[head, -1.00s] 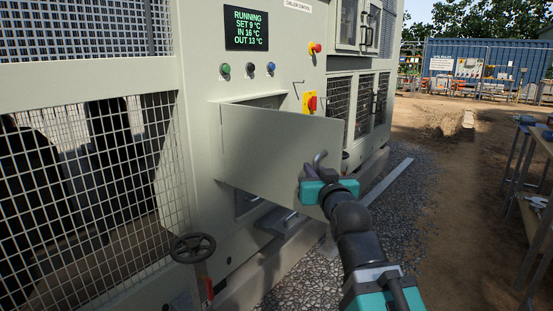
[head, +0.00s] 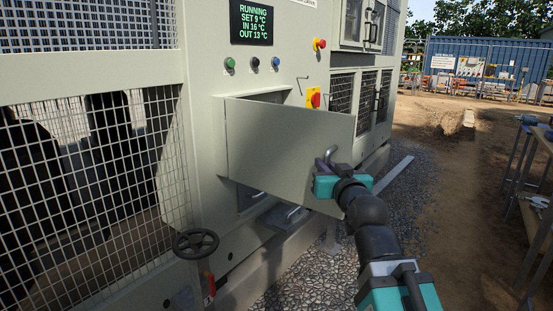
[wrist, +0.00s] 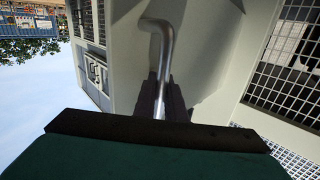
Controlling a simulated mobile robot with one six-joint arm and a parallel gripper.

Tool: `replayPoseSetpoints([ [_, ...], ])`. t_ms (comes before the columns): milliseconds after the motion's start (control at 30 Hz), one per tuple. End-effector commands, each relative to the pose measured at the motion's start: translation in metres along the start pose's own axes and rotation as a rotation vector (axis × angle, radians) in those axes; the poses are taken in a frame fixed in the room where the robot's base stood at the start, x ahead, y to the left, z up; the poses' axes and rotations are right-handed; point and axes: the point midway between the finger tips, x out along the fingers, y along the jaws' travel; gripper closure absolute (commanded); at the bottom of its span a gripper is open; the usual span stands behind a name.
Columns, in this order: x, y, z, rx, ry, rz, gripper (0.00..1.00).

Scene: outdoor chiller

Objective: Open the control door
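The control door (head: 285,145) is a pale grey panel on the chiller's front. My gripper (head: 330,167) is at the handle, on the door's outer face. In the wrist view, the dark fingers (wrist: 165,103) sit close on both sides of the handle's rod (wrist: 162,60) and appear shut on it. The fingertips are partly hidden in the head view.
A black handwheel (head: 196,243) stands at lower left, near a mesh guard (head: 90,180). Gravel (head: 300,280) lies below. A workbench (head: 535,190) stands at right, with open ground between.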

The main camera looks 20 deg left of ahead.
Motion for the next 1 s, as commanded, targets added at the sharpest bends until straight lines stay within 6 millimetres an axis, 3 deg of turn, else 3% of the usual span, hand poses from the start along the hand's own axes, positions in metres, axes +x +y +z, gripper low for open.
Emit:
replayPoseSetpoints([
  [33, 0.004, 0.040, 0.000, -0.018, -0.002, 0.107, 0.71],
  [100, 0.006, 0.013, 0.003, -0.018, -0.004, 0.072, 0.71],
  [300, 0.003, -0.017, 0.006, -0.019, -0.005, 0.036, 0.69],
  [1000, -0.020, -0.047, 0.015, -0.018, -0.019, 0.018, 0.69],
])
